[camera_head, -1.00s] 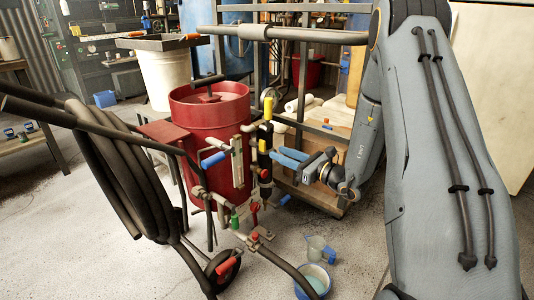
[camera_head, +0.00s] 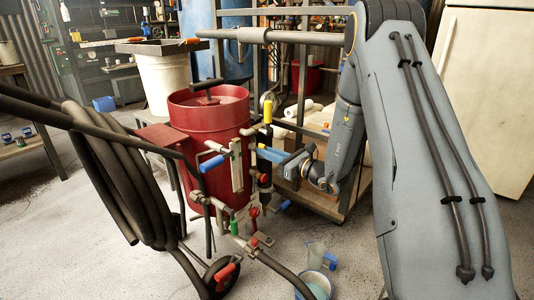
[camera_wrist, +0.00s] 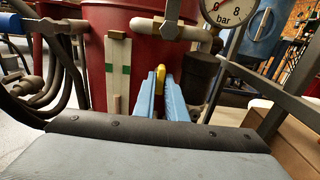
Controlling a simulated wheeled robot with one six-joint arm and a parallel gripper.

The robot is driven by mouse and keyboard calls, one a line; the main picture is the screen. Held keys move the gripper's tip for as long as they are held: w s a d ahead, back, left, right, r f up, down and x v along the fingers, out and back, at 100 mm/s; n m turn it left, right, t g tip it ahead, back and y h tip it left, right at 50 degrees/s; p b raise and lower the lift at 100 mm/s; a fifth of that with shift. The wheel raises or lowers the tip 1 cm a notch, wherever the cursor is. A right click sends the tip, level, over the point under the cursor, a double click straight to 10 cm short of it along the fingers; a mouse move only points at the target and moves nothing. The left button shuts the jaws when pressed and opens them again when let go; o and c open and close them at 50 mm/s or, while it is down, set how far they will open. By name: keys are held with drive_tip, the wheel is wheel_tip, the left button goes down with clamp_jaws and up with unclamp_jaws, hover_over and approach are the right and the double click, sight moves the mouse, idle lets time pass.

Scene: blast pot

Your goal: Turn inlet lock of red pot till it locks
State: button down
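The red pot (camera_head: 205,120) stands left of my gripper (camera_head: 264,150), with pipes and valves on its near side. It also shows behind the fittings in the wrist view (camera_wrist: 88,30). A yellow handle (camera_head: 267,110) stands upright just above my fingertips in the head view. In the wrist view my gripper (camera_wrist: 160,82) is open, its two blue fingers apart, with a yellow piece (camera_wrist: 160,76) in line with the gap. I cannot tell whether it lies between the fingertips or just beyond them. Which fitting is the inlet lock is not clear.
A blue-handled lever (camera_head: 212,162) and a pale upright plate (camera_head: 237,165) are left of my gripper. A pressure gauge (camera_wrist: 229,12) is close on the right in the wrist view. Black hoses (camera_head: 110,175) fill the left.

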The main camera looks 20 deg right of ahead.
drive_tip(key=shift+m+p, duration=0.4)
drive_tip(key=shift+w+d+f+m+p, duration=0.1)
drive_tip(key=shift+m+p, duration=1.65)
drive_tip(key=shift+m, duration=1.1)
drive_tip(key=shift+s+d+f+m+p, duration=0.15)
drive_tip(key=shift+m+p, duration=1.55)
drive_tip(key=shift+m, duration=1.2)
drive_tip(key=shift+w+a+f+m+p, duration=0.15)
drive_tip(key=shift+m+p, duration=1.6)
drive_tip(key=shift+m, duration=1.1)
drive_tip(key=shift+d, duration=0.1)
drive_tip(key=c, duration=1.8)
unclamp_jaws()
drive_tip(key=shift+d, duration=0.1)
